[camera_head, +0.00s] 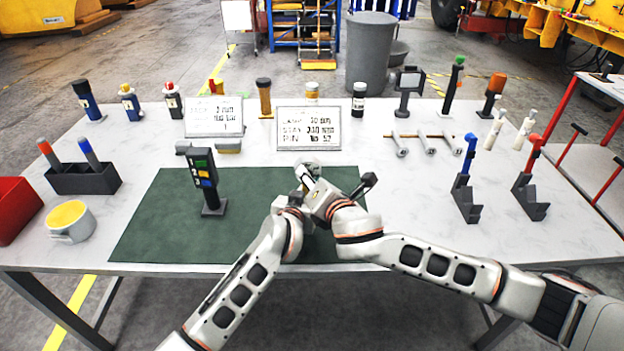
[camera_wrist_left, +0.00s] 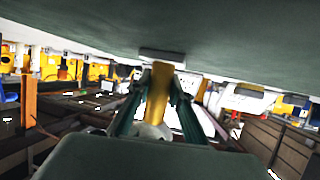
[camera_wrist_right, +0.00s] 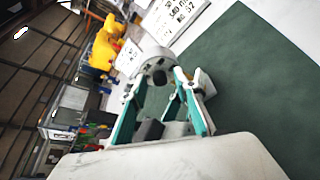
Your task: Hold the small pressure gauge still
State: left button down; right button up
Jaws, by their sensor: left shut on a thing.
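My left gripper (camera_wrist_left: 160,95) is shut on an upright gold stem (camera_wrist_left: 160,85) with a grey foot near the green mat. I take this to be the small pressure gauge. A pale rounded part shows low between the fingers, partly hidden. My right gripper (camera_wrist_right: 160,85) is open, its teal fingers apart. A grey round body (camera_wrist_right: 153,66) with a dark opening shows at its fingertips; I cannot tell whether they touch it. In the head view both wrists meet over the mat's right part and hide most of the gauge.
The green mat (camera_head: 150,225) covers the middle front of the white table. A dark stand with coloured buttons (camera_head: 203,170) stands on it. Two sign cards (camera_head: 308,128) stand behind. A grey holder (camera_head: 85,178) and yellow-topped cup (camera_head: 70,222) are left; blue and red-topped stands (camera_head: 530,190) are right.

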grip_shut()
jog(key=shift+d+f+m+t+y, duration=0.15)
jog(key=shift+m+t+y, duration=0.25)
jog(key=shift+m+y, duration=0.95)
jog(key=shift+m+h, duration=0.35)
jog(key=shift+o, duration=0.8)
grip_release()
jog(key=shift+s, duration=0.1)
jog(key=v, duration=1.2)
